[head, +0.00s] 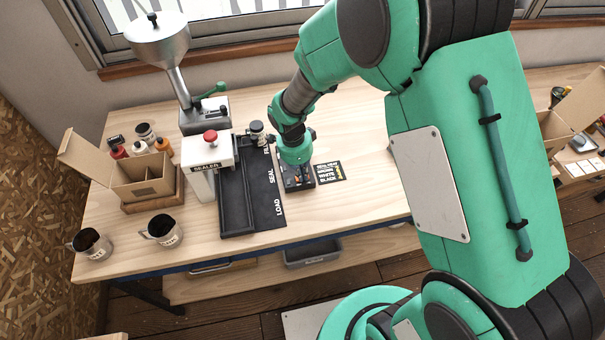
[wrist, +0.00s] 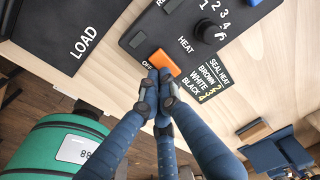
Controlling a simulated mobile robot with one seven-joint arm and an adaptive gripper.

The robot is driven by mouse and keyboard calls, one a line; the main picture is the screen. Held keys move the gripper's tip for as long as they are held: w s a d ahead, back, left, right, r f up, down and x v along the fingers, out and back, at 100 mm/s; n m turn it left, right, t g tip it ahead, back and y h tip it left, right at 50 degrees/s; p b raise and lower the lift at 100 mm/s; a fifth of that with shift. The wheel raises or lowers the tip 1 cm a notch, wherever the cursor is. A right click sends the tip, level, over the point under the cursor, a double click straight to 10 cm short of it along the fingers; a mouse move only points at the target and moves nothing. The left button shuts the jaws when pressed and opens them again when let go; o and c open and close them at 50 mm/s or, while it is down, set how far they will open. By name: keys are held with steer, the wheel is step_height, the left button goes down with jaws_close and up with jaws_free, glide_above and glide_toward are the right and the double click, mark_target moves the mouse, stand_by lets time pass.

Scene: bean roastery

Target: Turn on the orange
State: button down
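An orange rocker switch (wrist: 165,63) sits on the edge of a black control box (wrist: 180,35) marked HEAT, beside a black dial (wrist: 209,31) with numbers. In the head view the box (head: 304,183) stands on the wooden table, partly hidden under my gripper (head: 297,168). In the wrist view my gripper (wrist: 158,84) has its blue fingers closed together with nothing seen between them. Its tips are right at the near edge of the orange switch. I cannot tell whether they touch it or whether the switch is on.
A card listing seal heat settings (head: 330,172) lies right of the box. Left of it are a black tray marked LOAD and SEAL (head: 236,215) and the white sealer (head: 207,176). Two metal cups (head: 163,230) and a carton (head: 140,190) stand farther left. Table right of the card is clear.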

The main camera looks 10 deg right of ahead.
step_height(320, 180, up, 13)
steer(key=a+p, duration=0.1)
steer(key=p, duration=0.1)
steer(key=shift+w+a, duration=0.25)
steer(key=shift+a, duration=0.15)
steer(key=shift+r, duration=0.1)
steer(key=shift+s+d+r+p, duration=0.1)
steer(key=shift+d+r+p, duration=0.2)
steer(key=shift+d+p, duration=0.25)
steer(key=shift+f, duration=0.1)
steer(key=b, duration=0.1)
glide_toward(297, 180)
steer(key=d+f, duration=0.1)
steer(key=f, duration=0.1)
steer(key=d+f, duration=0.1)
steer(key=f, duration=0.1)
steer(key=d+f, duration=0.2)
steer(key=shift+s+d+f, duration=0.1)
steer(key=shift+s+f, duration=0.05)
stand_by(0.5)
